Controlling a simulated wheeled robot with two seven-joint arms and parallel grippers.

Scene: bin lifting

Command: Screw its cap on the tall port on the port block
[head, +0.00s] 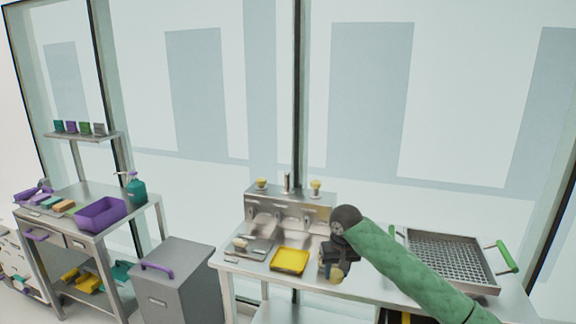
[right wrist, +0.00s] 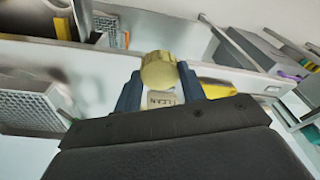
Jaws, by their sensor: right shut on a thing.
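The port block (head: 290,212) is a steel block at the back of the table. Its tall port (head: 286,181) stands bare on top, between two shorter posts with yellow caps. My right gripper (head: 335,268) is over the table, in front and to the right of the block, away from the tall port. It is shut on a round brass-yellow cap, seen between the fingers in the right wrist view (right wrist: 158,70). A pale piece marked "CLEAN" (right wrist: 162,99) shows just below the cap there; whether they are joined I cannot tell. My left gripper is out of view.
A yellow tray (head: 290,261) lies left of my right gripper. A grey tray (head: 254,246) lies beside it. A mesh basket (head: 487,276) with green handles stands at the right. A grey bin (head: 178,286) and a side cart (head: 72,222) stand left of the table.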

